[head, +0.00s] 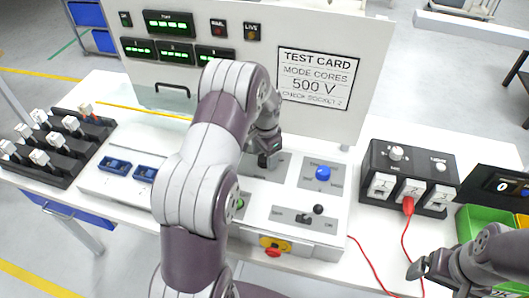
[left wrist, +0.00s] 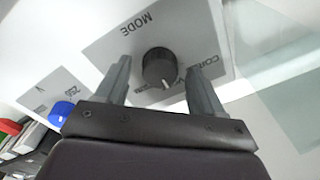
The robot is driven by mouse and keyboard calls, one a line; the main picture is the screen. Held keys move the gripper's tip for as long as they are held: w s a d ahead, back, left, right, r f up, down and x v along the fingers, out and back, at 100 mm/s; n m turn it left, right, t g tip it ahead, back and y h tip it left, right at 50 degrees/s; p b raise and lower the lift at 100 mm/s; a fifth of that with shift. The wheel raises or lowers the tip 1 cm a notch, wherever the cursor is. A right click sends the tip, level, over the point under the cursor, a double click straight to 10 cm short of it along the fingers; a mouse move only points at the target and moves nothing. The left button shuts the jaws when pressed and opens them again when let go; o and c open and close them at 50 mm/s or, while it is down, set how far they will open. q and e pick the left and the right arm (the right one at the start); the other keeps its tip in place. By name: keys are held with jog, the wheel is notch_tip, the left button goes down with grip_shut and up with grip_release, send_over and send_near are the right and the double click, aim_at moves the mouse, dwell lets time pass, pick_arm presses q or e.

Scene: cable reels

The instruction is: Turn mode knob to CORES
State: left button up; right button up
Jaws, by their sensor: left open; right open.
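The black mode knob (left wrist: 158,67) sits on a grey plate (left wrist: 110,50) marked MODE in the left wrist view. A short white pointer shows on its rim, on the side towards my gripper. The word CORES is printed on the plate to the right of the knob. My left gripper (left wrist: 160,84) is open, with one finger on each side of the knob; whether they touch it I cannot tell. In the head view my left gripper (head: 266,160) is over the console and hides the knob. My right gripper (head: 418,270) is open and empty at the lower right.
A test card (head: 318,78) reads MODE CORES, 500 V, check socket 2. A blue knob (head: 323,173) and a black-balled lever (head: 318,209) stand right of my left gripper. A red-yellow button (head: 272,248) is at the front. A socket box (head: 377,160) with a red lead stands right.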

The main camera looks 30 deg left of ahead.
pick_arm(q)
jog(key=shift+f, duration=0.15)
jog(key=c, duration=1.1)
jog(key=shift+o, duration=0.2)
jog(key=shift+w+n, duration=0.1)
jog(key=shift+n, duration=0.3)
jog(key=n, duration=0.5)
jog(key=shift+n+b, duration=0.3)
jog(key=n, duration=0.5)
jog(key=shift+w, duration=0.1)
jog(key=shift+n, duration=0.4)
